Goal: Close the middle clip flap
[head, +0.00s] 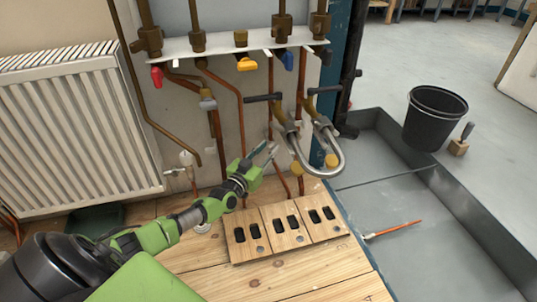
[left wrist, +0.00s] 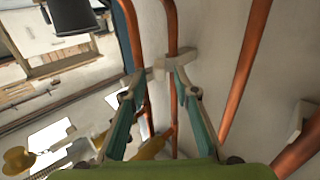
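A pale clip (left wrist: 174,64) sits on a thin copper pipe (left wrist: 172,25) against the wall, straight ahead of my left gripper in the left wrist view. Whether its flap is open or shut I cannot tell. My left gripper (left wrist: 158,80) has its two fingers apart with nothing held between them. The right fingertip is close to the clip; contact is unclear. In the head view the left gripper (head: 266,151) reaches the lower wall by the copper pipes, and the clip is too small to make out there. My right gripper is not in view.
Another pale clip (left wrist: 296,122) shows at the right of the left wrist view. Bent grey pipes (head: 334,165) and valves hang above right of the gripper. A radiator (head: 75,130) stands left. Slotted wooden boards (head: 285,224) lie on the floor below. A black bucket (head: 432,118) stands right.

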